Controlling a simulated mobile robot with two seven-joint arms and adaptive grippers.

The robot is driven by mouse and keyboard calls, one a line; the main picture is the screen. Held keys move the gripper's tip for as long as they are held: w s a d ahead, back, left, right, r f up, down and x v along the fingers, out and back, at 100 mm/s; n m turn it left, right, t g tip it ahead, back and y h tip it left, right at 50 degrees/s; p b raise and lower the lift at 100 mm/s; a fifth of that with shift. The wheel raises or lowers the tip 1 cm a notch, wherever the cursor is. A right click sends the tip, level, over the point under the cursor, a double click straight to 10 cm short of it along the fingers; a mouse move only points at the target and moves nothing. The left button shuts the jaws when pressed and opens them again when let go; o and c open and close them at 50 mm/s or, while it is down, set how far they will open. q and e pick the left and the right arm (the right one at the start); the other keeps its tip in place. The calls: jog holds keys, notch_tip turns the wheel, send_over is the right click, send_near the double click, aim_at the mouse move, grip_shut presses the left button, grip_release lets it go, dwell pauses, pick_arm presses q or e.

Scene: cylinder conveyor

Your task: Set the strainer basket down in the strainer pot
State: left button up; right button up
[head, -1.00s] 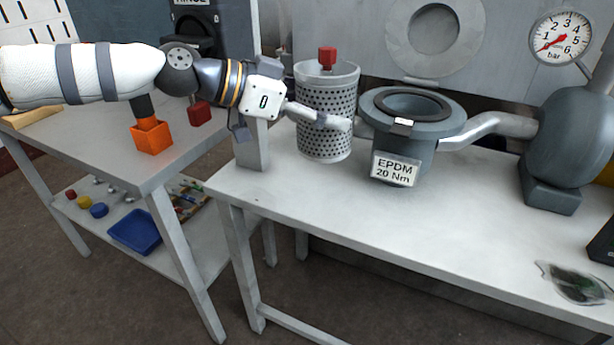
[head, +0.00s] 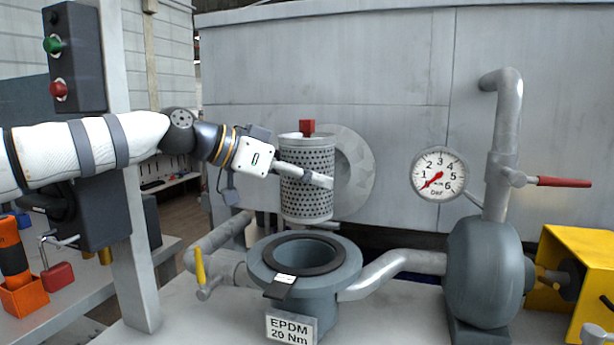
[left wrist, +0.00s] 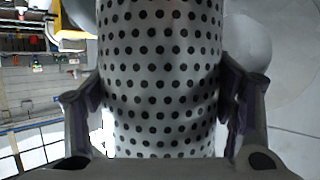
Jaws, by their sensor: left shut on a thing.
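The strainer basket (head: 307,178) is a perforated metal cylinder with a red block on top. My left gripper (head: 318,181) is shut on its side and holds it roughly upright. In the left wrist view the basket (left wrist: 160,75) fills the middle, between the two fingers of my left gripper (left wrist: 162,105). The strainer pot (head: 262,262) is a grey flanged vessel with a dark ring around its open mouth and an "EPDM 20 Nm" label. In the head view the basket appears above the pot's mouth, apart from it; the exact depth offset is hard to tell. My right gripper is not in view.
A grey pipe (head: 385,272) joins the pot to a rounded pump body (head: 487,265). A yellow-handled valve (head: 201,270) stands left of the pot. A pressure gauge (head: 439,174) and a red-handled valve (head: 560,181) are right. A post (head: 128,225) stands left.

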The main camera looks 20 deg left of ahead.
aim_at(303, 201)
pick_arm(q)
jog(key=shift+s+a+r, duration=0.2)
jog(key=shift+a, duration=0.05)
jog(key=shift+s+r, duration=0.1)
jog(key=shift+r, duration=0.05)
notch_tip(303, 201, down, 5)
jog(key=shift+f, duration=0.2)
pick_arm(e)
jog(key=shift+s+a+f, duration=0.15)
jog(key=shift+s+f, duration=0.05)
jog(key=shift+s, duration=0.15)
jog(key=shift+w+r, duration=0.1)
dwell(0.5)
pick_arm(q)
jog(key=shift+f, duration=0.1)
notch_tip(303, 201, down, 9)
jog(key=shift+d+f+b, duration=0.1)
jog(key=shift+f+b, duration=0.1)
jog(key=shift+b, duration=1.05)
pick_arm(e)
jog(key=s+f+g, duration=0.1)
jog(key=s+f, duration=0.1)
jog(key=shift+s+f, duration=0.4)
